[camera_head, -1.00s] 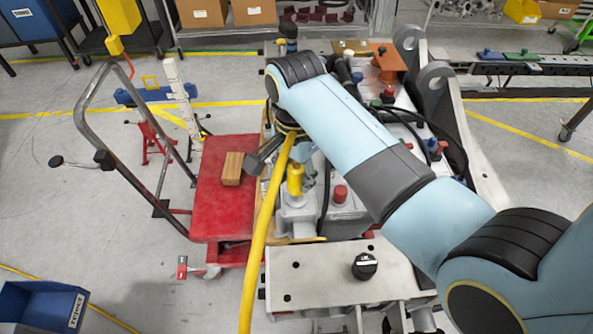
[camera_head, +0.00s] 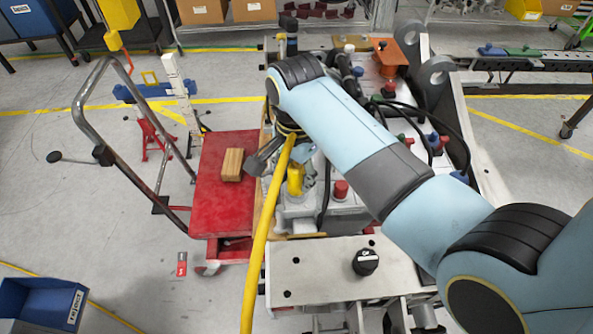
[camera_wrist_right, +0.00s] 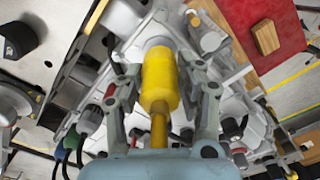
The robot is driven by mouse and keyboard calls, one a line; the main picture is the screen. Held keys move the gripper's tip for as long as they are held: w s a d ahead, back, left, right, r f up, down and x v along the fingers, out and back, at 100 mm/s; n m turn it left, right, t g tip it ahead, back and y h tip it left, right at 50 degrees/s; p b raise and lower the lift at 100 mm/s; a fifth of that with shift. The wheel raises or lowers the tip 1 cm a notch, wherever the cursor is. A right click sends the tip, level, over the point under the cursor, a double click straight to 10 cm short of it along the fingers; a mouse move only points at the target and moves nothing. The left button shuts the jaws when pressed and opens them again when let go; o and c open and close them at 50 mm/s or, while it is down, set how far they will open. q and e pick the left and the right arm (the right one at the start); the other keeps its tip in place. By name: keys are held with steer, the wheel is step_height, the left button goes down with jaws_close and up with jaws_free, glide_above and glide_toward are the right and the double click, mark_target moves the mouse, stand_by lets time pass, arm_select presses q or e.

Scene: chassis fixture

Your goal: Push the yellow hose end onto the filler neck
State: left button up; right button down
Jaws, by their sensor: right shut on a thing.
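My right gripper (camera_head: 283,160) comes down from the light blue arm over the grey housing. In the right wrist view its two fingers (camera_wrist_right: 165,97) are closed on the yellow hose end (camera_wrist_right: 158,75). The hose end also shows in the head view (camera_head: 296,180), pointing down at the housing. The yellow hose (camera_head: 259,235) hangs from the gripper toward the front. The pale filler neck (camera_wrist_right: 157,43) lies at the hose end's far tip, in line with it. I cannot tell whether the hose end touches or covers the neck. My left gripper is out of view.
A red cart (camera_head: 222,190) with a wooden block (camera_head: 232,164) stands to the left. A black cap (camera_head: 365,262) sits on the metal plate in front. A red cap (camera_head: 341,189) and black cables are close to the right of the hose end.

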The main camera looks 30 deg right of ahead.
mark_target(296, 166)
steer(key=shift+f, duration=0.3)
steer(key=shift+f, duration=0.45)
steer(key=c, duration=0.7)
jaws_free()
steer(key=shift+c, duration=0.2)
steer(key=shift+r+p, duration=0.55)
steer(key=shift+r, duration=2.45)
